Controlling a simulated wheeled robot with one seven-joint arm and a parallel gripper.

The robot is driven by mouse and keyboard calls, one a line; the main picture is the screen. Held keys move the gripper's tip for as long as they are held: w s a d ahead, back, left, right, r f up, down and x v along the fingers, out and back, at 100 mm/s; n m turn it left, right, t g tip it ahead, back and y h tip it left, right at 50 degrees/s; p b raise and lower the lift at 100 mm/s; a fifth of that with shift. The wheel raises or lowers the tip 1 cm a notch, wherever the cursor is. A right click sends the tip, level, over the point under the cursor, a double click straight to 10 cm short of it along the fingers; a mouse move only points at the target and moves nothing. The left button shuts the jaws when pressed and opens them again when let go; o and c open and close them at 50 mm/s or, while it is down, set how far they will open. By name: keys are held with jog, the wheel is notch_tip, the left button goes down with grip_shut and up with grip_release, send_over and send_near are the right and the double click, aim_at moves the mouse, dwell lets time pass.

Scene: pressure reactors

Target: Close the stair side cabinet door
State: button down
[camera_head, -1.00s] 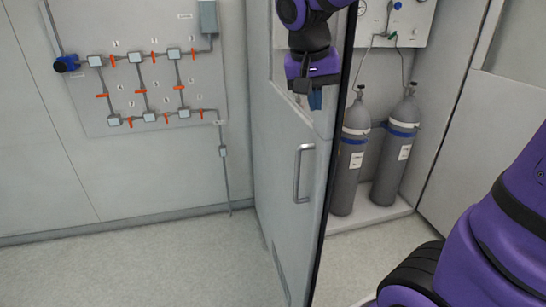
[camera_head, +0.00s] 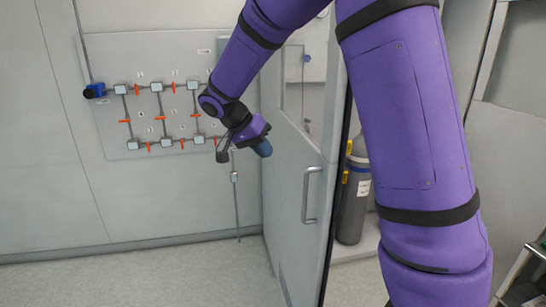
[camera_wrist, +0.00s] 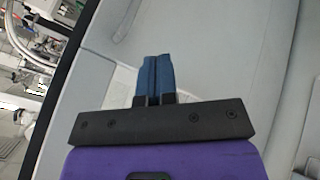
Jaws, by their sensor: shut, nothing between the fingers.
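The white cabinet door (camera_head: 290,185) stands open, its handled face turned left and its dark edge toward me. Its metal handle (camera_head: 312,195) is on the lower half. My gripper (camera_head: 263,149) is in front of the handled face, left of and above the handle. The gripper's blue fingers are together and hold nothing. In the wrist view the shut fingers (camera_wrist: 153,80) point at a pale panel (camera_wrist: 215,60) that appears to be the door. I cannot tell whether they touch it.
A grey gas cylinder (camera_head: 353,205) stands in the cabinet behind the door, partly hidden by my arm. A wall panel (camera_head: 110,130) with pipes and orange-handled valves is at the left. The floor (camera_head: 150,280) at the front left is clear.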

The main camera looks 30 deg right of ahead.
jog(key=s+d+f, duration=0.4)
jog(key=d+f, duration=0.2)
jog(key=d, duration=0.1)
jog(key=shift+d+f, duration=0.3)
jog(key=shift+f, duration=0.05)
jog(key=shift+s, duration=0.1)
